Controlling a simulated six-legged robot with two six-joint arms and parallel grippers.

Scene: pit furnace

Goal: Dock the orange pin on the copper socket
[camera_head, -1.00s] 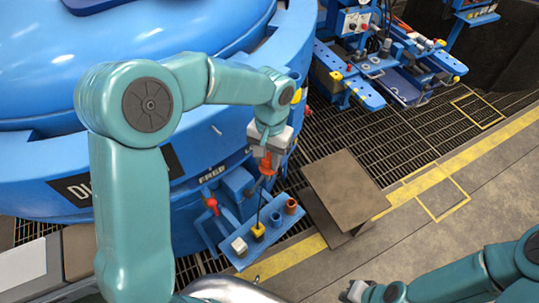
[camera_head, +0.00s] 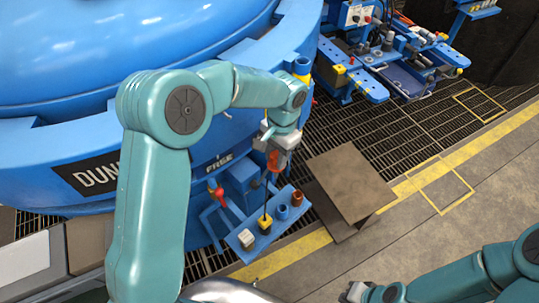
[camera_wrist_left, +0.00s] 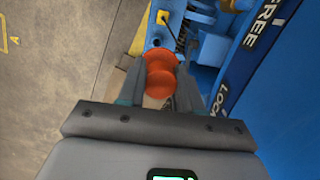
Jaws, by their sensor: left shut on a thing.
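My left gripper (camera_head: 273,148) is shut on the orange pin (camera_head: 276,161) and holds it above the blue tray (camera_head: 236,241). In the left wrist view the orange pin (camera_wrist_left: 158,72) is a rounded knob between the two fingers. The copper socket (camera_head: 297,198) is a short reddish-brown cup at the tray's far right end. The pin is up and to the left of it in the head view, apart from it. The socket is not clear in the wrist view. My right gripper (camera_head: 357,292) is at the bottom edge, far from the tray; its jaws are unclear.
The tray also holds a blue cup (camera_head: 282,212), a yellow block (camera_head: 264,225) with a thin dark line rising from it, and a white block (camera_head: 246,239). The big blue furnace (camera_head: 110,60) stands behind.

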